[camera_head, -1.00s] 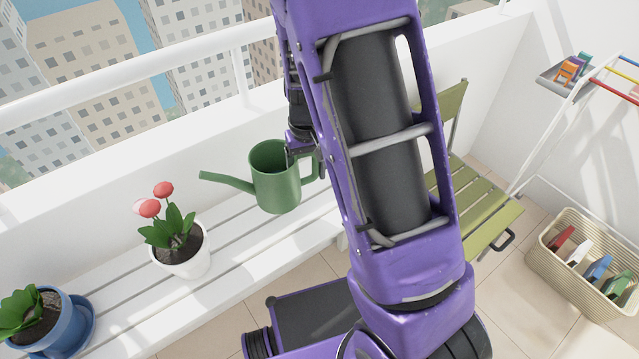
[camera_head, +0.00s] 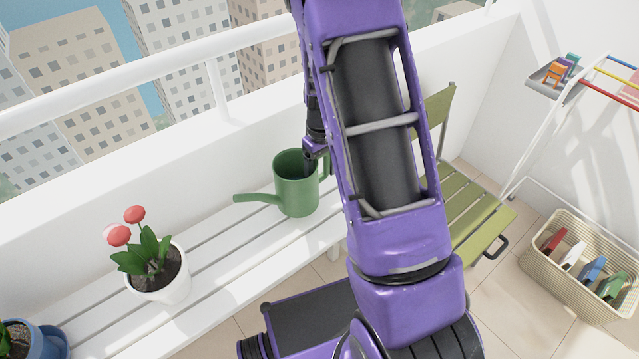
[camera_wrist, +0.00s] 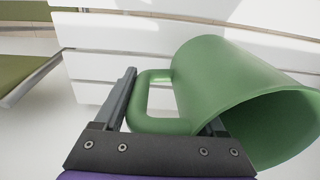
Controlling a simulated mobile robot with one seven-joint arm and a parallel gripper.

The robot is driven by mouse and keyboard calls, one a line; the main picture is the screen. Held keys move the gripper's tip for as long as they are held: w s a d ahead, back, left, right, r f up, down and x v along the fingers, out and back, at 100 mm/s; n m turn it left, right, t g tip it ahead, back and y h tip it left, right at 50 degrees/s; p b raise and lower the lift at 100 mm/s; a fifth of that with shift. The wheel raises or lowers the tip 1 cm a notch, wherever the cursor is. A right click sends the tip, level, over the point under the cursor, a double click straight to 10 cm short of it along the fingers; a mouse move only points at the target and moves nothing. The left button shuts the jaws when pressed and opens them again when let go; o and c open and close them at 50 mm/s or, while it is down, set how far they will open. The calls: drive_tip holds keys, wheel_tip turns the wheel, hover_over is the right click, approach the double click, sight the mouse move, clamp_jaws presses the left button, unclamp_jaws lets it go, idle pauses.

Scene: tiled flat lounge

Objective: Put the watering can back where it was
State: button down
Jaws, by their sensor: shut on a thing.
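The green watering can (camera_head: 296,197) is upright at the right end of the white slatted bench (camera_head: 215,245), its spout pointing left. Its base looks on or just above the slats; I cannot tell which. My gripper (camera_head: 313,163) is shut on the can at its handle side, partly hidden behind my arm. In the wrist view, the can (camera_wrist: 225,85) fills the right side, and its handle loop lies between the two fingers of my gripper (camera_wrist: 168,112).
A white pot with red flowers (camera_head: 160,280) stands on the bench to the left, a blue pot (camera_head: 45,342) farther left. A white parapet (camera_head: 140,185) runs behind the bench.

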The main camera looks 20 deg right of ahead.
sight(321, 177)
drive_tip(key=shift+f, duration=1.75)
drive_tip(key=shift+f+b, duration=0.1)
drive_tip(key=shift+b, duration=0.2)
unclamp_jaws()
wheel_tip(321, 177, up, 12)
drive_tip(key=shift+d+r+p, duration=0.1)
drive_tip(key=shift+p, duration=0.85)
